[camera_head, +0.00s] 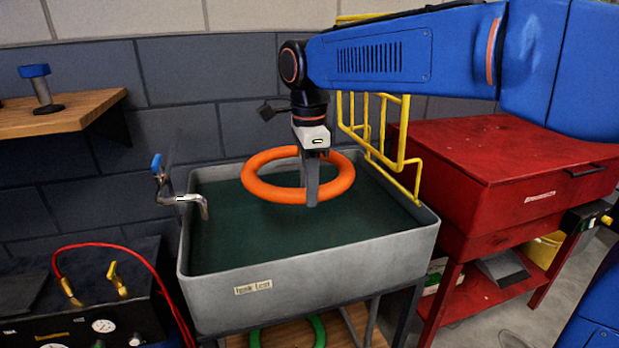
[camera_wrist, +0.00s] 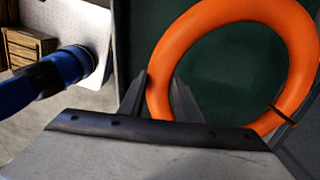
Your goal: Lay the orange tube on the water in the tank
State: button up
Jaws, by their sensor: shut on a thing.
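The orange tube (camera_head: 262,188) is a ring, held roughly level inside the rim of the grey tank (camera_head: 310,268). My gripper (camera_head: 312,194) reaches down from above and is shut on the tube's near side. In the wrist view the tube (camera_wrist: 225,12) passes between my two fingers (camera_wrist: 158,88), and a small dark stem shows on it at the right. Dark green water (camera_head: 225,240) fills the tank and shows through the ring. I cannot tell whether the tube touches the water or hangs just above it.
A tap (camera_head: 190,200) stands at the tank's left edge. A yellow wire rack (camera_head: 402,135) rises behind the right side, near my arm. A red cabinet (camera_head: 500,165) stands to the right. A gauge box with a red hose (camera_head: 95,246) is at left. Open water lies left of the tube.

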notch_tip(320, 180, down, 11)
jog(key=shift+r, duration=0.15)
dwell(0.7)
jog(key=shift+s, duration=0.1)
jog(key=o, duration=1.2)
jog(key=shift+r, duration=0.1)
